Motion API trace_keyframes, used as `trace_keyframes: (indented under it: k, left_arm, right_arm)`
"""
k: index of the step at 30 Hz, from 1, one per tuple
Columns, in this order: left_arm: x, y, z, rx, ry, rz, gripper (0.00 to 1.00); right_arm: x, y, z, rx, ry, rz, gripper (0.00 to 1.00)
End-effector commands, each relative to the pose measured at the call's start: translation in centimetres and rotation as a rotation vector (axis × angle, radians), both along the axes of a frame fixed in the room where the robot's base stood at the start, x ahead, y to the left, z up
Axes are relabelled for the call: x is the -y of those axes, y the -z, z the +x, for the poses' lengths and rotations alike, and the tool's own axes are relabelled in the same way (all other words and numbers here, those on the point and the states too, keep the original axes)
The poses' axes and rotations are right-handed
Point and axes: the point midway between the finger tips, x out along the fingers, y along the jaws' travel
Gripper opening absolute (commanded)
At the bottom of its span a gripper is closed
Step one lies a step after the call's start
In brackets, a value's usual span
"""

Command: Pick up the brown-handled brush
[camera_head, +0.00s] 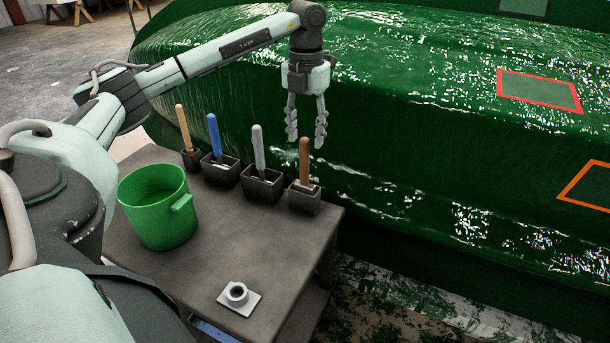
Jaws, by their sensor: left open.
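The brown-handled brush (305,160) stands upright in the rightmost dark holder (304,200) on the table's far edge. Its lower part is hidden inside the holder. My left gripper (306,143) points down with its fingers apart, just above and around the top of the brown handle in the picture. I cannot tell whether the fingers touch the handle. My right gripper is not in view.
Other holders carry brushes with tan (183,130), blue (214,137) and grey (258,148) handles. The glossy green hull (420,130) rises behind.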

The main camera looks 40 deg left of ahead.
Motion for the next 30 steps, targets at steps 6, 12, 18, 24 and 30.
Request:
trace_keyframes:
  k: [6,12,18,24,30]
  left_arm:
    - [0.0,2.5,-0.2,-0.003,0.001,0.0,0.43]
    - [0.0,5.3,-0.6,-0.004,0.002,0.0,0.43]
    - [0.0,7.4,-0.5,-0.002,0.002,-0.001,0.43]
    - [0.1,7.6,-0.5,-0.001,0.002,-0.001,0.43]
    - [0.1,7.6,-0.5,-0.001,0.002,-0.001,0.24]
  right_arm:
    - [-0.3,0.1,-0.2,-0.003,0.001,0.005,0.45]
    - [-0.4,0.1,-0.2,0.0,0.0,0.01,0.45]
    - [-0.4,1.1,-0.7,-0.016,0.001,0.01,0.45]
    - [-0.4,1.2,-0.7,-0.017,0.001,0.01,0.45]
    - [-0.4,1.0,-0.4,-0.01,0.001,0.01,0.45]
